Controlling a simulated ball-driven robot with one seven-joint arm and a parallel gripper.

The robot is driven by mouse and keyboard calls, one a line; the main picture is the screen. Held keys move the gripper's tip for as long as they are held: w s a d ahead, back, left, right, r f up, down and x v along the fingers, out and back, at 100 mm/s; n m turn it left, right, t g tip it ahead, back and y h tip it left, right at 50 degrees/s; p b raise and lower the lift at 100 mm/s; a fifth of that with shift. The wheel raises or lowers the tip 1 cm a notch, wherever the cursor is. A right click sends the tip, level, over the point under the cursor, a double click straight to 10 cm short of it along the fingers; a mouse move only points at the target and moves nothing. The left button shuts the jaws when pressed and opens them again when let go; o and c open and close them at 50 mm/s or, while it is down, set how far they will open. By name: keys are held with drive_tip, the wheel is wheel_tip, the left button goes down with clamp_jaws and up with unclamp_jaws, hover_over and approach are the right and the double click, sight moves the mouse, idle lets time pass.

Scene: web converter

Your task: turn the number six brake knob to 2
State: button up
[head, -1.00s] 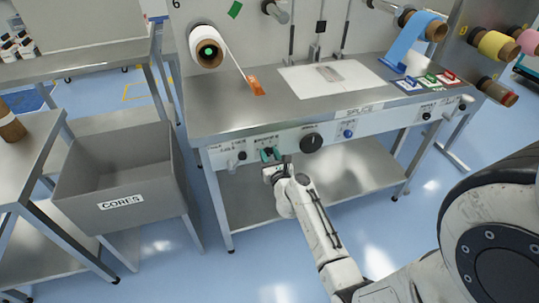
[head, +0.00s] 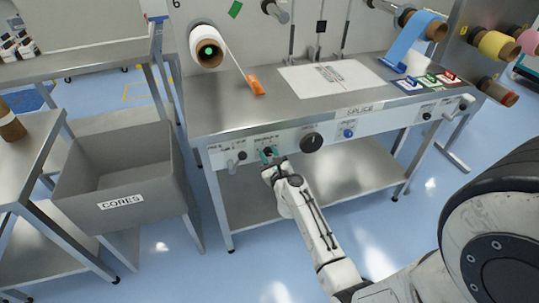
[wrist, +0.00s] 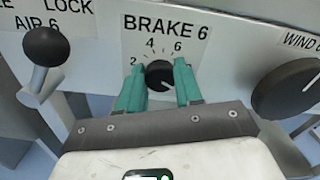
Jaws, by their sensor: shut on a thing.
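The brake 6 knob (wrist: 160,75) is a small round black knob under the "BRAKE 6" label (wrist: 165,27), with the marks 2, 4 and 6 around its upper side. My gripper (wrist: 159,80) has its two teal fingers on either side of the knob and is shut on it. In the head view my gripper (head: 268,154) is at the panel on the front of the steel table, left of the large black knob. The fingers hide part of the knob's sides. I cannot tell for sure where its pointer stands.
A lever with a black ball (wrist: 42,46) stands out left of the knob in the wrist view. A large black wind knob (wrist: 287,88) is close on the right. The grey cores bin (head: 120,165) stands left of the table.

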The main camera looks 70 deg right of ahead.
drive_tip(key=n, duration=0.4)
drive_tip(key=shift+w+a+n, duration=0.1)
drive_tip(key=shift+n, duration=0.2)
drive_tip(key=n, duration=0.5)
drive_tip(key=shift+f+n+p, duration=0.1)
drive_tip(key=shift+n+p, duration=0.2)
drive_tip(key=n+p, duration=0.1)
drive_tip(key=n, duration=0.9)
drive_tip(key=shift+f+p, duration=0.15)
drive_tip(key=shift+p, duration=0.25)
drive_tip(key=n+p, duration=0.1)
drive_tip(key=n, duration=0.4)
drive_tip(key=n+p, duration=0.1)
drive_tip(key=n, duration=0.4)
drive_tip(key=shift+f, duration=0.1)
drive_tip(key=n+p, duration=0.1)
drive_tip(key=n, duration=0.8)
drive_tip(key=shift+s+p, duration=0.2)
drive_tip(key=shift+p, duration=0.1)
